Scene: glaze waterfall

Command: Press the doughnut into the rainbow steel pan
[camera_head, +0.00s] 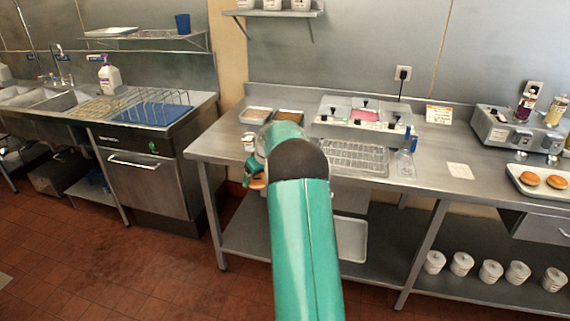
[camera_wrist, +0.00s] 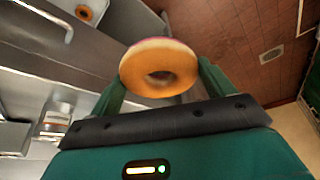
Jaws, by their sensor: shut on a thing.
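My gripper (camera_wrist: 162,76) is shut on a ring doughnut (camera_wrist: 158,60), with one green finger on each side. The doughnut's golden side and hole face the wrist camera, and a pinkish edge shows along its top. In the head view the held doughnut (camera_head: 257,184) shows partly, left of my arm and in front of the table's front edge. Two shallow steel pans stand at the back left of the table: one with pale, speckled contents (camera_head: 256,115), likely the rainbow pan, and one with brown contents (camera_head: 288,116). My arm hides part of the table near them.
A glaze station (camera_head: 362,116) with lidded wells and a pink well stands right of the pans. A wire rack (camera_head: 352,157) lies before it. A tray (camera_head: 527,190) with doughnuts is at far right. Another ring (camera_wrist: 84,12) shows in the wrist view.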

